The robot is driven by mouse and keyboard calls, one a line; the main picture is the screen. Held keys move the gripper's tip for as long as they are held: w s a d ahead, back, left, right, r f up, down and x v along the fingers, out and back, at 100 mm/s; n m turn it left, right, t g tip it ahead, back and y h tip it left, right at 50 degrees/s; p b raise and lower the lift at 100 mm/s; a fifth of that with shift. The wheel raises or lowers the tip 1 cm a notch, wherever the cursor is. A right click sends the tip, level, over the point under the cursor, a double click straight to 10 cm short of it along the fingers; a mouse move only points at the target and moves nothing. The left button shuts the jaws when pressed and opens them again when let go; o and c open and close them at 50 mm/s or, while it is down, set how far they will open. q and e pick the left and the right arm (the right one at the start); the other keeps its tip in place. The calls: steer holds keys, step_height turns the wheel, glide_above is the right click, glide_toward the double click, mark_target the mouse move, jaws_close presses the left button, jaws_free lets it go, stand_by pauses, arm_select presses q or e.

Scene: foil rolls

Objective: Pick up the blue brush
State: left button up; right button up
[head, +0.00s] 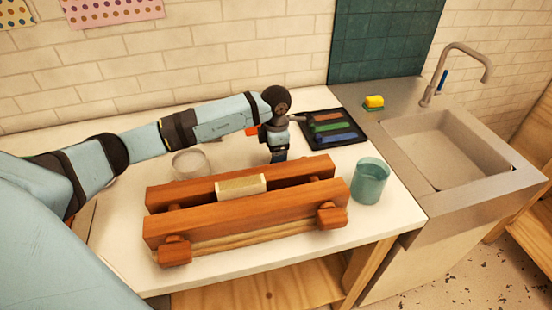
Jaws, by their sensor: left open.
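A blue oblong piece (338,138) lies in the black tray (362,143) on the white counter, in front of a green and a reddish piece. It is the only loose blue thing I can make out, but it is too small to tell whether it is a brush. My left gripper (279,157) points down, open, left of the tray and behind the wooden rack. It is apart from the blue piece. Its fingertips are small and dark, and I cannot see anything between them. My right gripper is not in view.
The red-brown wooden rack (190,226) with a pale block (240,185) fills the front of the counter. A teal cup (370,181) stands right of it, a clear bowl (191,162) behind left. A yellow-green sponge (374,102) lies near the sink (450,150).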

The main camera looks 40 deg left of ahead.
arm_select(q)
steer(key=shift+f, duration=0.85)
steer(key=c, duration=1)
steer(key=shift+r, duration=0.15)
steer(key=shift+c, duration=0.2)
step_height(320, 180, up, 20)
steer(key=b, duration=0.1)
